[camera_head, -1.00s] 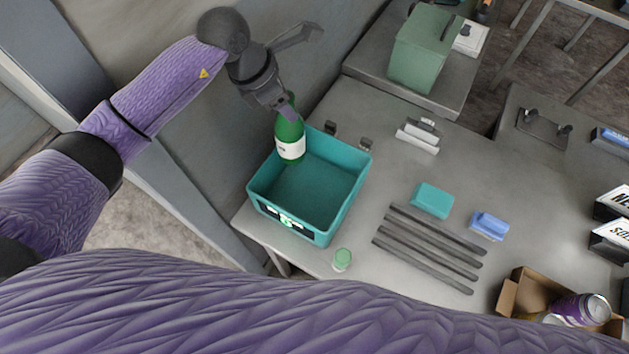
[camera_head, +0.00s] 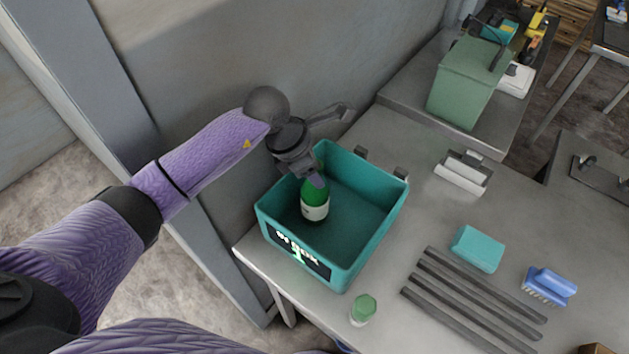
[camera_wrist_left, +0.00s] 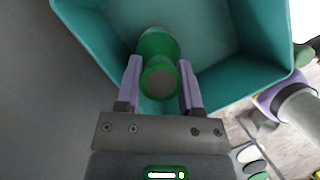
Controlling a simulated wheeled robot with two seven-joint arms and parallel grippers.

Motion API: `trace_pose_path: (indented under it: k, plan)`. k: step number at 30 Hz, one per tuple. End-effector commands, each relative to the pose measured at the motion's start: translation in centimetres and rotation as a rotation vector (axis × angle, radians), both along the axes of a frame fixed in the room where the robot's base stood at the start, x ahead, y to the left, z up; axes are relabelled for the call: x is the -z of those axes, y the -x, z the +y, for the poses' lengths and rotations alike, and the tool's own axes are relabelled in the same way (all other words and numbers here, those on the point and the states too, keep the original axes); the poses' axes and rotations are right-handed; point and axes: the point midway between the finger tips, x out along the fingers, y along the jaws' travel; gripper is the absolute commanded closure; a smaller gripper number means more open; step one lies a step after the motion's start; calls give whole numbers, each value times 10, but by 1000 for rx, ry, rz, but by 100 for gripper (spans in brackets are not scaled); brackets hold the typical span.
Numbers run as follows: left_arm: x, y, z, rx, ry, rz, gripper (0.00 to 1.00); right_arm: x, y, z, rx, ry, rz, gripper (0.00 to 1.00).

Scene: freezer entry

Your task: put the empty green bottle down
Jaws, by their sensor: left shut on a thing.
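The green bottle (camera_head: 315,203) with a white label stands roughly upright inside the teal box (camera_head: 375,245), toward the box's left side. My left gripper (camera_head: 316,177) is shut on the bottle's upper part, reaching down over the box's back left wall. In the left wrist view the bottle (camera_wrist_left: 158,48) shows between the two purple fingers (camera_wrist_left: 160,85), with the teal box around it. I cannot tell whether the bottle's base touches the box floor. The rest of the box looks empty. My right gripper is not in view.
The box sits at the left end of the grey table (camera_head: 400,330). Near it are a small green-capped jar (camera_head: 363,309), dark bars (camera_head: 470,300), a teal block (camera_head: 477,249) and a blue brush (camera_head: 549,287). A green bin (camera_head: 465,85) stands at the back.

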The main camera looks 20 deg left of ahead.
Motion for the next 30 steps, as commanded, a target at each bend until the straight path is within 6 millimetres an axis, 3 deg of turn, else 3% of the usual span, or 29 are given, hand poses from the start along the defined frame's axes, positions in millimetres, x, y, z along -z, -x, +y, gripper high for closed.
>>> trace_pose_path:
  k: [6, 7, 12, 19, 25, 30]
  plan:
    - [0, 0, 0, 0, -3, 2, 100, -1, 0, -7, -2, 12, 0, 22]
    - [0, 0, 0, 0, -3, 2, 46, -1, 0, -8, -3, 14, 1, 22]
    - [-1, 0, 0, 0, -3, 2, 15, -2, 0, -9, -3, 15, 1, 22]
    - [-5, 1, 1, 0, -3, 1, 15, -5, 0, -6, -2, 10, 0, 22]
    - [-50, 9, 15, -1, -5, 0, 15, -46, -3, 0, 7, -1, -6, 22]
    - [-71, 15, 23, -1, -3, 1, 15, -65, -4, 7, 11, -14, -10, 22]
